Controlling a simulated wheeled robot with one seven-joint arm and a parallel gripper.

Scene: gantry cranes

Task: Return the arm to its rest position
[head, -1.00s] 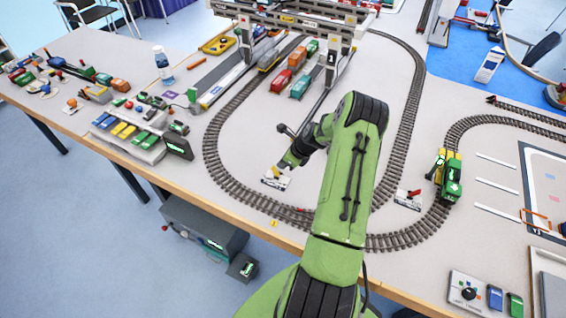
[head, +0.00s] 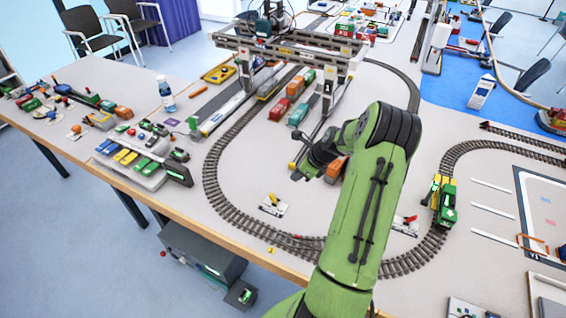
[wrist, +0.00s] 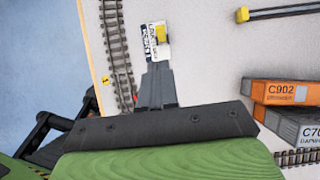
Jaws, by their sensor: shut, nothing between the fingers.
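My green arm reaches over the table, with my gripper (head: 298,174) at its dark end. The gripper is shut and empty, and it also shows in the wrist view (wrist: 156,68). In the head view it is above and apart from a small white switch block (head: 272,206) with a yellow lever, beside the track loop. In the wrist view the block (wrist: 157,50) shows just beyond the fingertips. The arm hides part of the table and track behind it.
The gantry crane (head: 290,50) stands behind the gripper. An orange container (head: 336,170) sits close to the arm; the wrist view shows it marked C902 (wrist: 288,92), beside a grey one (wrist: 300,127). A green and yellow locomotive (head: 445,202) stands on the right track.

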